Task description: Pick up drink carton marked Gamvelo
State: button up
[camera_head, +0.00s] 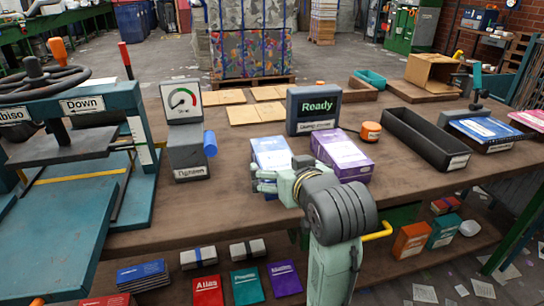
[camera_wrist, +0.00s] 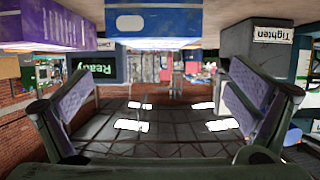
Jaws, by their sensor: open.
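A blue and white carton (camera_head: 270,152) stands on the bench in front of the Ready display. A purple and white carton (camera_head: 343,155) is to its right. The lettering on both is too small to read, so I cannot tell which is marked Gamvelo. My gripper (camera_head: 262,179) is open and empty, low at the near side of the blue carton. In the wrist view, which looks upside down, my gripper's fingers (camera_wrist: 163,75) are spread apart. The blue carton (camera_wrist: 152,20) spans the top centre beyond them, and the purple carton (camera_wrist: 45,28) is at upper left.
The Ready display (camera_head: 314,110) stands behind the cartons. A grey Tighten device with a dial (camera_head: 186,140) is at left, beside a teal press (camera_head: 75,170). An orange-lidded jar (camera_head: 371,131) and a long black tray (camera_head: 425,137) are at right. Bare bench lies left of the blue carton.

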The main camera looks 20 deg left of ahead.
aim_at(277, 167)
jog(key=p+x, duration=0.2)
jog(key=p, duration=0.5)
jog(key=shift+w+r, duration=0.1)
jog(key=shift+r, duration=0.1)
jog(key=x, duration=0.3)
jog(key=shift+f, duration=0.25)
jog(key=shift+d+p+x, duration=0.2)
jog(key=shift+p+x, duration=0.8)
jog(key=shift+x, duration=1.65)
jog(key=shift+w, duration=0.15)
jog(key=c, duration=1)
jog(key=shift+r, duration=0.15)
jog(key=shift+c, duration=0.2)
